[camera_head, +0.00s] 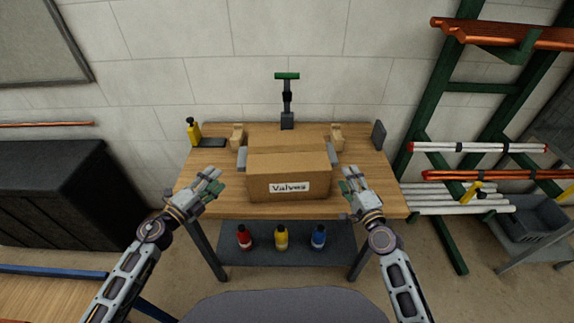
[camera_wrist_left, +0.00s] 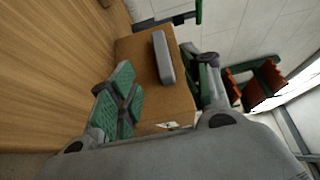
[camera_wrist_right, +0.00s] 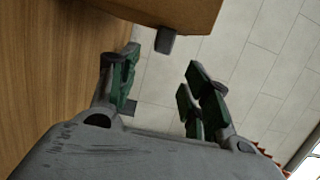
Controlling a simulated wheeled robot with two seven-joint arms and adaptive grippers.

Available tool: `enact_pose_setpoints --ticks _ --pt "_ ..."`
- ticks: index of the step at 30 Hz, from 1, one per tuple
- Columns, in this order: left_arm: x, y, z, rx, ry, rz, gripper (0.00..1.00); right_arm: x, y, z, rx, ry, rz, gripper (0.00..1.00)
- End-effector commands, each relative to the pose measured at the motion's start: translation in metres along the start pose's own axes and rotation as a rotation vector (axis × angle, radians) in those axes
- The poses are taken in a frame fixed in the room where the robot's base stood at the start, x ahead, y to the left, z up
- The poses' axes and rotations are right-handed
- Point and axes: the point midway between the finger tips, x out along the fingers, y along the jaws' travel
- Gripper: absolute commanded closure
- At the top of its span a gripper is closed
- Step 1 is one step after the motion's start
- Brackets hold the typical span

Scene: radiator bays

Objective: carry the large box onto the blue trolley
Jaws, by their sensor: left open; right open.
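The large cardboard box (camera_head: 290,178), labelled "Valves", sits upright on the wooden workbench, with a grey handle (camera_head: 242,158) on its left side and another (camera_head: 332,155) on its right. My left gripper (camera_head: 212,183) is open and empty, left of the box and apart from it. In the left wrist view the box (camera_wrist_left: 142,50) and its grey handle (camera_wrist_left: 163,57) show beyond the fingers. My right gripper (camera_head: 352,190) is open and empty by the box's right front corner. In the right wrist view the handle (camera_wrist_right: 165,40) lies beyond its fingers. A blue-edged wooden deck, apparently the trolley (camera_head: 50,271), is partly visible at lower left.
The workbench (camera_head: 380,190) also holds a yellow bottle (camera_head: 193,131), two small wooden pieces (camera_head: 237,136) and a green-topped stand (camera_head: 287,100). Its lower shelf (camera_head: 345,250) holds three bottles. A black cabinet (camera_head: 70,190) stands left; a green pipe rack (camera_head: 440,130) and grey crate (camera_head: 530,218) stand right.

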Motion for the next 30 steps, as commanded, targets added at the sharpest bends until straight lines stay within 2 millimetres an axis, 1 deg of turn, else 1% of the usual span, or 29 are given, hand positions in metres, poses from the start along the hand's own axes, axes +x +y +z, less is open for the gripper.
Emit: enact_pose_setpoints --ticks 30 --pt "0.080 -0.001 0.000 0.001 0.000 -0.002 0.52 0.080 -0.001 0.000 0.000 0.000 -0.001 0.52"
